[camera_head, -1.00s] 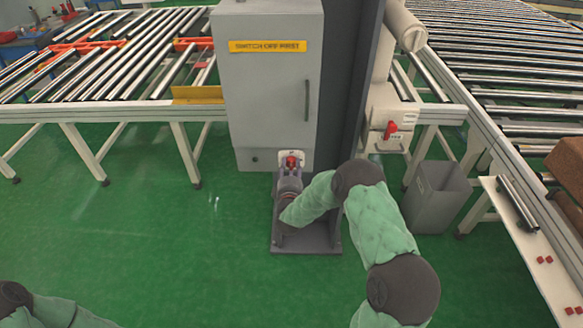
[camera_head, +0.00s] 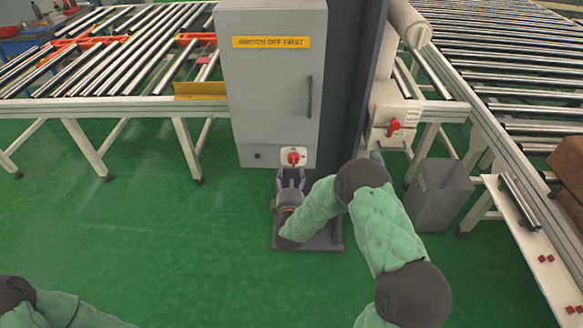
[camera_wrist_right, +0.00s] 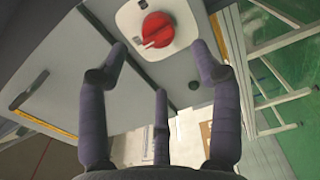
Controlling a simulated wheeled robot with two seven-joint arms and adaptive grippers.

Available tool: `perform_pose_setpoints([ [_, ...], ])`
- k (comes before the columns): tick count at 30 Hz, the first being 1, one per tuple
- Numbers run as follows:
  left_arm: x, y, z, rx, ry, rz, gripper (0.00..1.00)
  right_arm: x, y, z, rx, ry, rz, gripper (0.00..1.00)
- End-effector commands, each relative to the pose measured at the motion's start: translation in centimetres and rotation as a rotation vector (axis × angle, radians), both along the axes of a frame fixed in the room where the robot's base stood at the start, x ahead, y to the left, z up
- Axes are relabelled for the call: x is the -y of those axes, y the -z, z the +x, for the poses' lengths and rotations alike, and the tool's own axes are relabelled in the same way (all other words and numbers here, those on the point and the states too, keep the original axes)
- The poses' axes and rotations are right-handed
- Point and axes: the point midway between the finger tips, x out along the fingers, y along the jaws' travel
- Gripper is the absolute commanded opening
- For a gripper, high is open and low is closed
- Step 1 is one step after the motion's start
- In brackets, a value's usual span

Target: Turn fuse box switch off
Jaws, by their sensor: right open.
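A grey fuse box cabinet (camera_head: 270,85) stands at the centre of the head view, with a yellow label (camera_head: 271,42) reading "SWITCH OFF FIRST". A red rotary switch (camera_head: 293,158) on a white plate sits low on its front. In the right wrist view the red switch (camera_wrist_right: 158,30) is at the top, beyond the fingertips. My right gripper (camera_head: 290,178) is just below the switch, its fingers spread and empty, apart from the knob. It also shows in the right wrist view (camera_wrist_right: 160,80). My left gripper is outside the head view; only part of my left arm shows at bottom left.
Roller conveyors (camera_head: 110,55) run behind left, with another (camera_head: 500,70) at right. A second red switch (camera_head: 393,127) is on a white box right of the column. A grey bin (camera_head: 438,193) stands at right. Green floor at left is clear.

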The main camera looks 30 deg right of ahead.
Motion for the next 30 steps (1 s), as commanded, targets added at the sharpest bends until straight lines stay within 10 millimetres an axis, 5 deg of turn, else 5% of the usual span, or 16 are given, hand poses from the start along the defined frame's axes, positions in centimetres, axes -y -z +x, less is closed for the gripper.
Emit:
perform_pose_setpoints([
  [10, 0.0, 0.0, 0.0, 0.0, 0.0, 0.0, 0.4, -2.6, -0.1, -4.1, 0.002, -0.002, 0.0, 0.65],
  [30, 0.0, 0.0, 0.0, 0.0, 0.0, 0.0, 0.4, -3.0, 0.2, -4.4, 0.0, -0.007, 0.013, 0.65],
])
